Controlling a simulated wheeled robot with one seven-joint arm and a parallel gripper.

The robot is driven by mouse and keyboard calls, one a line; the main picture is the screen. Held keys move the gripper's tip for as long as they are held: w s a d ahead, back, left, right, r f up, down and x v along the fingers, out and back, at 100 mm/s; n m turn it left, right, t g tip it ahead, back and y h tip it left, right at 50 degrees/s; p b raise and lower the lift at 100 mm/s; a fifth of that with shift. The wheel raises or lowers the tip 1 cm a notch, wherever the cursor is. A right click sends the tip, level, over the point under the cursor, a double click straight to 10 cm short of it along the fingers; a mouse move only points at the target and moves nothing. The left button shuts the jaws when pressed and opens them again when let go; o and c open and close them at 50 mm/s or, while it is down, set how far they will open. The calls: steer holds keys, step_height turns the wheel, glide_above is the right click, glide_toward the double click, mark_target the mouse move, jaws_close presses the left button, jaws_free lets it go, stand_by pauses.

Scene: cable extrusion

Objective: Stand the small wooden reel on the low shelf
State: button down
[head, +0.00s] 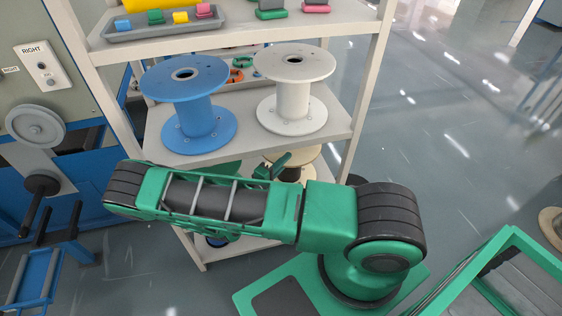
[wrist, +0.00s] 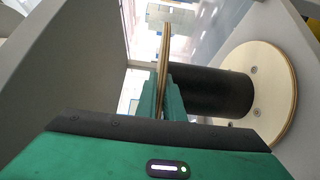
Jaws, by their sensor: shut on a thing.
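The small wooden reel (head: 309,157) has pale wooden flanges and a black core. In the head view it is mostly hidden behind my arm, below the middle shelf. In the wrist view its far flange (wrist: 268,85) and black core (wrist: 215,91) show clearly. My gripper (wrist: 161,93) is shut on the rim of the near flange, seen edge-on. In the head view a green finger (head: 281,165) shows beside the reel. The low shelf (head: 196,247) is pale and largely covered by my arm. The far flange is close to a pale surface; I cannot tell whether they touch.
A blue spool (head: 188,117) and a white spool (head: 293,98) stand on the middle shelf above. The rack's pale front post (head: 370,85) stands at its right. A green-framed crate (head: 505,265) is at the lower right. Open floor lies right of the rack.

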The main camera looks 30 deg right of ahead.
steer(key=shift+f, duration=0.3)
stand_by(0.5)
steer(key=c, duration=1.8)
jaws_free()
steer(key=shift+f, duration=0.1)
steer(key=v, duration=1)
steer(key=shift+a, duration=0.4)
steer(key=shift+s, duration=0.15)
